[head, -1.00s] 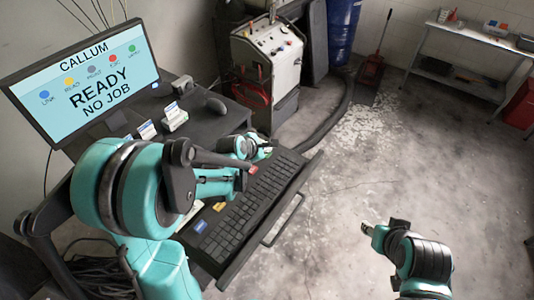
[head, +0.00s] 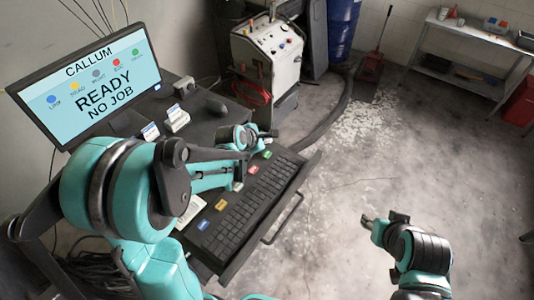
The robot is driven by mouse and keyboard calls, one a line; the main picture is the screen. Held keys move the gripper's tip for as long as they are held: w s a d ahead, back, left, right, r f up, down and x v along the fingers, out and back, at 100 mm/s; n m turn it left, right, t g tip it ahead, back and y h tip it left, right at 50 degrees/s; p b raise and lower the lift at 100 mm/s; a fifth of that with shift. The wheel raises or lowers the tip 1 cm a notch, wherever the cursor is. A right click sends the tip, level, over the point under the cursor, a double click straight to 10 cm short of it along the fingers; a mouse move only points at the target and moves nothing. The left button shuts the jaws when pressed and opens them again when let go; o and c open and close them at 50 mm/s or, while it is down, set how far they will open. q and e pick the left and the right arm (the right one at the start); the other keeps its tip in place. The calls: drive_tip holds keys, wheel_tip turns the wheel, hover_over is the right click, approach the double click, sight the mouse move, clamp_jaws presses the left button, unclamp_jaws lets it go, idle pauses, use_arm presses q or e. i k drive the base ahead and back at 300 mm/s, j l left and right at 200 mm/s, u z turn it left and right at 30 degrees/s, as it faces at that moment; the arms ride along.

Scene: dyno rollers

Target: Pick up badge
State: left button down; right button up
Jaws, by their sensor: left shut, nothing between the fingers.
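Two small white cards stand in holders on the black desk, one card (head: 150,131) left of the other card (head: 177,118). They look like possible badges, but I cannot tell which thing is the badge. A pale printed sheet or card (head: 190,211) lies left of the keyboard, partly hidden by my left arm. My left gripper (head: 270,133) is shut and empty, over the far end of the keyboard and right of the standing cards. My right gripper (head: 367,221) is over the floor at lower right, small and seen at an angle that hides its finger state.
A monitor (head: 90,85) reads "READY NO JOB". A mouse (head: 215,105) lies on the desk. A grey machine (head: 268,55) stands behind. The floor (head: 400,150) at right is mostly clear.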

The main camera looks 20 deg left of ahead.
sight(175, 112)
drive_tip(key=k+j, duration=0.2)
drive_tip(key=k, duration=0.3)
drive_tip(key=k+j, duration=0.15)
drive_tip(key=k, duration=0.35)
